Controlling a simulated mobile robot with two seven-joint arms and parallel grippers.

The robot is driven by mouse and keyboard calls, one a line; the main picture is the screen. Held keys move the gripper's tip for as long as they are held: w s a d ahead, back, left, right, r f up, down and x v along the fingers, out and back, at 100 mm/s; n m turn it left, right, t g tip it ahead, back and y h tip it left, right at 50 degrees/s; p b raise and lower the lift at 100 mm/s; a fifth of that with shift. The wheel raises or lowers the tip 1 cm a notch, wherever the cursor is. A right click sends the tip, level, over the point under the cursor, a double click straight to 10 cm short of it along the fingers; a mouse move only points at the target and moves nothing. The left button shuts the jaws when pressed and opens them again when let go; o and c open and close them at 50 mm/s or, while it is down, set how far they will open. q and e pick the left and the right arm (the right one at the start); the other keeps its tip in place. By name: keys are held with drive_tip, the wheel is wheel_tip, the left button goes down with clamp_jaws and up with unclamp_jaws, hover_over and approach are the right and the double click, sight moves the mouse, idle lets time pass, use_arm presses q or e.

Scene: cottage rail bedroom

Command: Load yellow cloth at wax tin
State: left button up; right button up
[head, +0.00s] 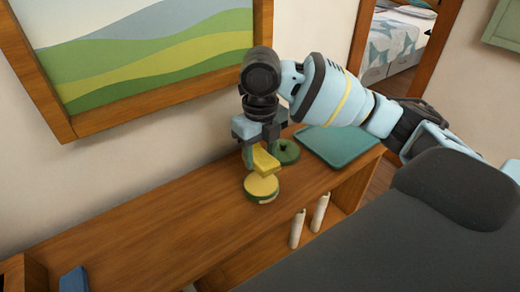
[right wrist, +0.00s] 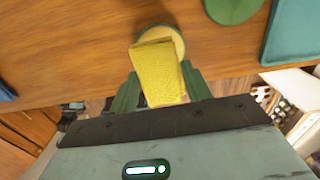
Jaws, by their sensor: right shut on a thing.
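My right gripper (head: 264,146) points down over the wooden shelf top and is shut on the yellow cloth (head: 266,164), a folded block. In the right wrist view the cloth (right wrist: 160,76) stands out between the green fingers (right wrist: 160,92). The wax tin (head: 261,188) sits open on the shelf, round, with a pale yellow face and green side. The cloth's lower end is at the tin's far edge in the head view. In the right wrist view it covers part of the tin (right wrist: 174,38). I cannot tell whether they touch. My left gripper is not in view.
A round green object, perhaps the lid (head: 287,152), lies just behind the tin. A flat teal mat or tray (head: 338,144) lies to its right. Two white candle-like cylinders (head: 297,229) stand below the shelf's front edge.

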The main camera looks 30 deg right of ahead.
sight(261, 182)
drive_tip(key=shift+f, duration=1.25)
drive_tip(key=shift+f+b, duration=0.6)
drive_tip(key=shift+f, duration=1.1)
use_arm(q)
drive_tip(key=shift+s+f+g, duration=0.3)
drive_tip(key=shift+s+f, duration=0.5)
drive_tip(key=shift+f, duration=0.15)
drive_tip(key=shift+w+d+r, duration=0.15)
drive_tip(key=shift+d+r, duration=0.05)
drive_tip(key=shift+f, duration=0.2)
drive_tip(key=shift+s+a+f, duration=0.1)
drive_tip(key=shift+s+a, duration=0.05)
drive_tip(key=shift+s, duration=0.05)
use_arm(e)
drive_tip(key=shift+f, duration=0.25)
drive_tip(key=shift+f, duration=0.2)
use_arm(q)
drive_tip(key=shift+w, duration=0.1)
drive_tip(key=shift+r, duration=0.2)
use_arm(e)
drive_tip(key=shift+f, duration=0.1)
